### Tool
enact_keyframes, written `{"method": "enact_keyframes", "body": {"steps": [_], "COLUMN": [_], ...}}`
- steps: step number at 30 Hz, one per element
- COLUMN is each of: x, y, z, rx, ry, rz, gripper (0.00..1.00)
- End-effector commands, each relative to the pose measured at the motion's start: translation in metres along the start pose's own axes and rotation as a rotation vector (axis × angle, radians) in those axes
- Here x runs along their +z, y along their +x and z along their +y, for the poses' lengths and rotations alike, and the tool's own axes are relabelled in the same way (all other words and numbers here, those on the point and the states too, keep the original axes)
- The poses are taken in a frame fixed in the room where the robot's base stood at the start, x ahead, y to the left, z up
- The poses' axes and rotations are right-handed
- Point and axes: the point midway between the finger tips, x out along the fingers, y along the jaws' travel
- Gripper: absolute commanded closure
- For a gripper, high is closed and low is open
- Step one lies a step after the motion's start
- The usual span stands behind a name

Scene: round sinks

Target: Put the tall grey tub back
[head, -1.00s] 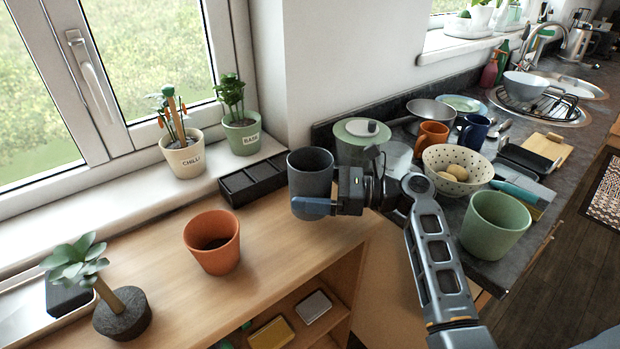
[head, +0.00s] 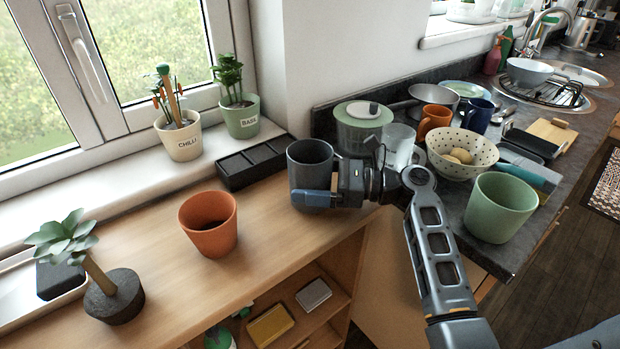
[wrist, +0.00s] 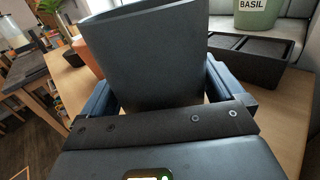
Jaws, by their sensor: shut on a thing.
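The tall grey tub (head: 308,162) is upright over the right end of the wooden counter, beside the black sectioned box. My gripper (head: 314,199) is shut on it, coming in from the right with a finger low along its side. In the wrist view the tub (wrist: 150,60) fills the middle, between the two fingers of my gripper (wrist: 158,92). The head view does not clearly show whether its base touches the wood.
A terracotta pot (head: 208,226) stands left of the tub. The black box (head: 252,163) lies behind, against the sill. A green-grey lidded canister (head: 358,128), a glass and a green pot (head: 500,207) are on the dark worktop. Bare wood lies between terracotta pot and tub.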

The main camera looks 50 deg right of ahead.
Motion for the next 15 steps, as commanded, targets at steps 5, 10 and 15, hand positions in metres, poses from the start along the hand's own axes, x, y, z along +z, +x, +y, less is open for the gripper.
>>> {"method": "enact_keyframes", "body": {"steps": [5,10,15], "x": [-0.003,-0.0059,-0.0087], "y": [0.0001,0.0,0.0], "z": [0.0,0.0,0.0], "rx": [0.0,0.0,0.0], "ry": [0.0,-0.001,-0.001], "rz": [-0.001,-0.001,-0.001], "gripper": [0.51,0.51,0.51]}}
